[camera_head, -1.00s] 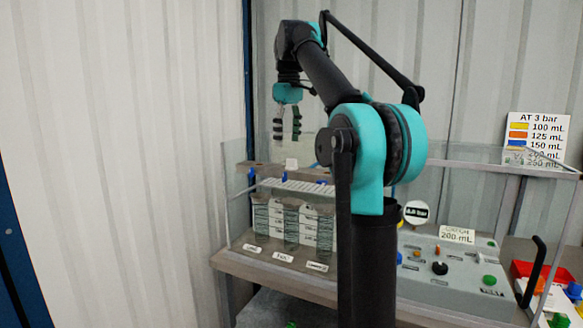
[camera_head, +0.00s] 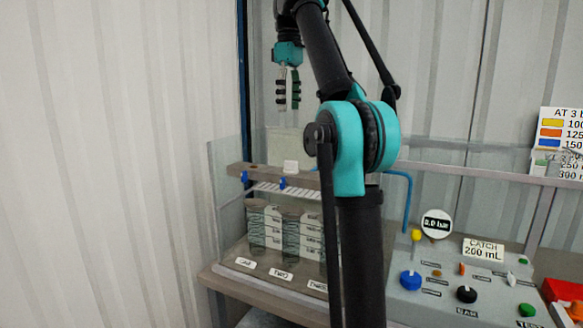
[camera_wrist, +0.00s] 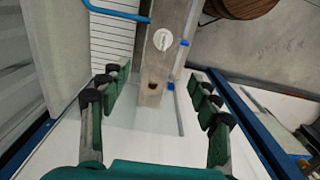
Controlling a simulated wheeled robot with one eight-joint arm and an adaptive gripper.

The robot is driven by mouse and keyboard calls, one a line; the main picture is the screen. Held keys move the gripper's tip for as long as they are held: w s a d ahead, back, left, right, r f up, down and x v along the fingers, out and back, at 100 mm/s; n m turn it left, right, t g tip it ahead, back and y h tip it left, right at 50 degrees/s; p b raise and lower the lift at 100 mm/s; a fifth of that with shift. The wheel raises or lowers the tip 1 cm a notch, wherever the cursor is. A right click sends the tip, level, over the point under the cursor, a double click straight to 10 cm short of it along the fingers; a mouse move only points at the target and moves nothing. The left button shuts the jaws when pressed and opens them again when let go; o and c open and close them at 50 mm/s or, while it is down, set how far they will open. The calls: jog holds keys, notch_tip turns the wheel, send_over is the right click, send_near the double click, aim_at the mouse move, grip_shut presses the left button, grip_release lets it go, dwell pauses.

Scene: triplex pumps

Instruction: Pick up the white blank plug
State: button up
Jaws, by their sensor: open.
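The white blank plug (camera_head: 291,166) sits on the grey-brown rail (camera_head: 262,170) above the clear cylinders. In the wrist view it is a round white cap (camera_wrist: 163,40) on the rail, with faint marking on top. My gripper (camera_head: 288,100) hangs pointing down, above the plug in the head view and apart from it. The plug lies beyond the fingertips, near the top middle. A dark empty hole (camera_wrist: 152,86) shows in the rail nearer the fingers.
Blue fittings (camera_head: 283,183) line the rail's edge. Clear panels (camera_head: 228,190) enclose the cylinders (camera_head: 290,238). A blue pipe (camera_head: 408,200) and a grey control panel (camera_head: 450,285) with knobs and a gauge (camera_head: 436,223) stand right. A corrugated wall is behind.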

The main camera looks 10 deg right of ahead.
send_over(289, 161)
jog(key=w, duration=0.1)
notch_tip(289, 161, down, 12)
jog(key=shift+w+d+r, duration=0.1)
jog(key=shift+w+d, duration=0.05)
jog(key=shift+s+f, duration=0.15)
jog(key=shift+f, duration=1.25)
jog(key=shift+s+f, duration=0.1)
jog(key=shift+f, duration=1.25)
jog(key=c, duration=1.2)
jog(key=shift+r, duration=0.1)
notch_tip(289, 161, up, 20)
jog(key=shift+f, duration=0.1)
